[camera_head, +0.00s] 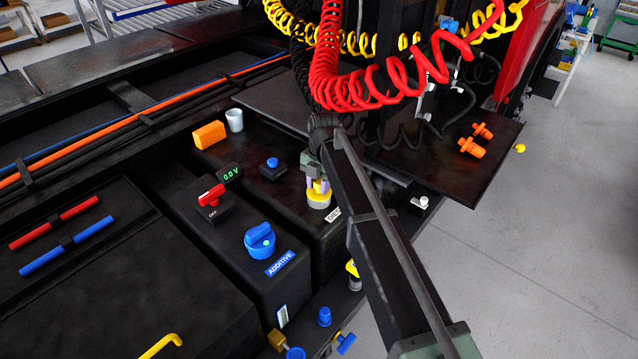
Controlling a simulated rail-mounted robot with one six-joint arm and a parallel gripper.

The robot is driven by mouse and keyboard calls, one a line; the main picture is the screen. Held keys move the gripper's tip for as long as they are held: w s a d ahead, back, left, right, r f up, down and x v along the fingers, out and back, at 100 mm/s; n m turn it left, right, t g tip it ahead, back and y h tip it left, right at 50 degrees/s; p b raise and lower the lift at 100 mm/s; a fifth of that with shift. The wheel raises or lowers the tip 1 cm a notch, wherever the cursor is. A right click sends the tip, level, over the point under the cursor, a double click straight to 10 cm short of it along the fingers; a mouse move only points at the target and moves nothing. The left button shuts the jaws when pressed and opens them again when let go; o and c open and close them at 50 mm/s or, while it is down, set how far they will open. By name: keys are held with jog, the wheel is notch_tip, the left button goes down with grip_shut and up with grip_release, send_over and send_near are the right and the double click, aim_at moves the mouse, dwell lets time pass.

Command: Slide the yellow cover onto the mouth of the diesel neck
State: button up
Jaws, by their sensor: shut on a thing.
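My gripper (317,184) reaches down from my arm over the dark tank near the middle of the view. It is shut on the yellow cover (319,194), which shows as a small yellow piece between and below the fingers. The pale rim of the diesel neck (318,205) shows right beneath the cover, beside a label (333,214) that my arm partly hides. The cover is above or at the mouth; I cannot tell whether it touches or sits over the rim.
A blue additive cap (260,240), a red switch (211,196) and a small blue knob (272,163) stand nearby. An orange block (209,135) and a grey cup (234,120) stand behind. Red coiled hose (350,90) hangs close above my arm.

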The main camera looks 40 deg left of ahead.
dwell(0.3)
jog(key=o, duration=1.1)
jog(key=shift+r, duration=0.1)
jog(key=r+p, duration=0.3)
jog(key=w+r+p, duration=0.1)
jog(key=r+p, duration=0.6)
jog(key=shift+w+r+p, duration=0.15)
jog(key=shift+r+p, duration=0.2)
jog(key=shift+p, duration=0.05)
jog(key=shift+a+f, duration=0.1)
